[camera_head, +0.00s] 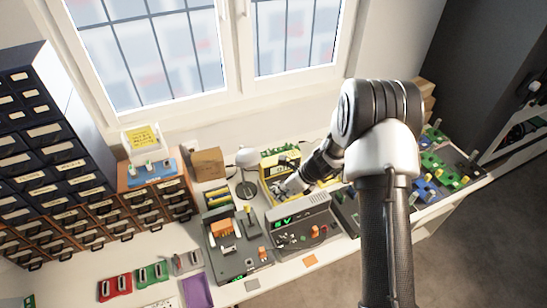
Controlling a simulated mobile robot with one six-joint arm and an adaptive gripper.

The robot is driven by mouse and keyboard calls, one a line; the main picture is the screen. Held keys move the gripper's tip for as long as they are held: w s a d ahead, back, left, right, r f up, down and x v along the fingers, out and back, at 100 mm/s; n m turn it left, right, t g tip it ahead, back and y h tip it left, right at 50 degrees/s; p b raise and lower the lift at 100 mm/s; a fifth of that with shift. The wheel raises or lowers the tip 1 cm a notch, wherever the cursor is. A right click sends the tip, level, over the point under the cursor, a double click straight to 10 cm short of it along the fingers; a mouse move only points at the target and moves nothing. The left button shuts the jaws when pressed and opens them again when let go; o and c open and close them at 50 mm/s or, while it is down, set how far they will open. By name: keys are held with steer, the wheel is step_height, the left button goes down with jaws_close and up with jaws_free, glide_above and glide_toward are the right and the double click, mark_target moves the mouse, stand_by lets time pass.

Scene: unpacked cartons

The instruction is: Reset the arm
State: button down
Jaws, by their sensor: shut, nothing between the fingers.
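My arm rises from the bottom right of the head view and bends at a large grey and black joint. Its forearm points down and left toward the bench. My gripper (281,192) is at its end, close to a yellow-framed box (266,167) and above the back edge of a grey device with a green display (297,221). The gripper is small in the view; its fingers are shut and hold nothing. Whether it touches the box cannot be told.
A white lamp (247,158) and a cardboard box (208,164) stand left of the gripper. Drawer cabinets (45,150) fill the left side. Green and blue boards (432,162) lie on the right. A window is behind the bench. Bare bench shows at the front left.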

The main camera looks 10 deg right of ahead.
steer(key=shift+r, duration=0.1)
steer(key=s+a+r+n+h+b, duration=0.1)
steer(key=s+r+n+b, duration=0.3)
steer(key=s+r+n, duration=0.3)
steer(key=s+r+n+b, duration=0.35)
steer(key=r+n, duration=0.25)
steer(key=r, duration=0.3)
steer(key=s+d+n+t+h+b, duration=0.1)
steer(key=s+d+n+h+b, duration=0.1)
steer(key=s+n, duration=0.4)
steer(key=s+d+n+t+h+b, duration=0.1)
steer(key=s+d+n+b, duration=0.3)
steer(key=s, duration=1.1)
steer(key=n+h+b, duration=0.1)
steer(key=n, duration=0.2)
steer(key=shift+s+d+r+h, duration=0.2)
steer(key=shift+d+h, duration=0.05)
steer(key=shift+h, duration=0.15)
